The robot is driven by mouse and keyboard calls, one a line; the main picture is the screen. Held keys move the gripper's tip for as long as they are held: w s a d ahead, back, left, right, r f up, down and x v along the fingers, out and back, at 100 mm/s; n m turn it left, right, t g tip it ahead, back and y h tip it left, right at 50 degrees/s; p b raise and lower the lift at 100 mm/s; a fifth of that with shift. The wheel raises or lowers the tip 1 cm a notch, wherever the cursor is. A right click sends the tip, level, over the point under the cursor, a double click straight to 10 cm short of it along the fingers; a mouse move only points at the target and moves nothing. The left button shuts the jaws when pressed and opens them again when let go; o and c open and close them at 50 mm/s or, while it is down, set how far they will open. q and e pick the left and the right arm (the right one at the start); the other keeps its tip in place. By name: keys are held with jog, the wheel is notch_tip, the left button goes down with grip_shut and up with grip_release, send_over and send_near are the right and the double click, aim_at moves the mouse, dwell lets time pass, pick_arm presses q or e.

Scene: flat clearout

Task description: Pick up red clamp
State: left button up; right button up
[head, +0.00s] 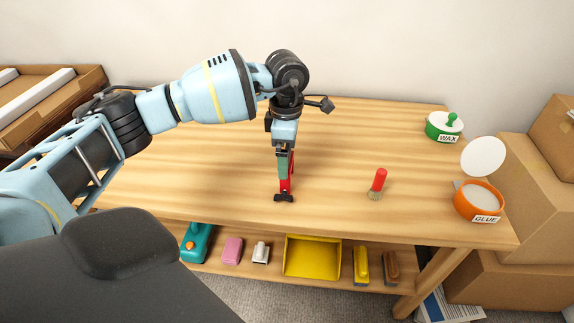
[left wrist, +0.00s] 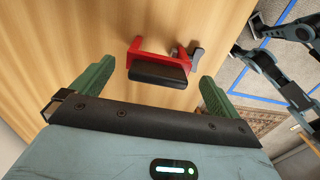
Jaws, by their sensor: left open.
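The red clamp (head: 291,186) stands on the wooden workbench, below my left gripper (head: 284,172). It has a red frame and dark end parts, and the gripper partly covers it in the head view. In the left wrist view the red clamp (left wrist: 148,48) lies just ahead of the green fingers, roughly between their lines. My left gripper (left wrist: 156,76) is open, with its fingers wide apart and nothing gripped. I cannot tell exactly how far the fingertips are from the clamp.
The shelf below holds a yellow bin (head: 312,240). Cardboard boxes (head: 545,185) stand right.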

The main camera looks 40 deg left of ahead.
pick_arm(q)
notch_tip(320, 180, down, 3)
jog(key=shift+w+f, duration=0.1)
jog(key=c, duration=1.1)
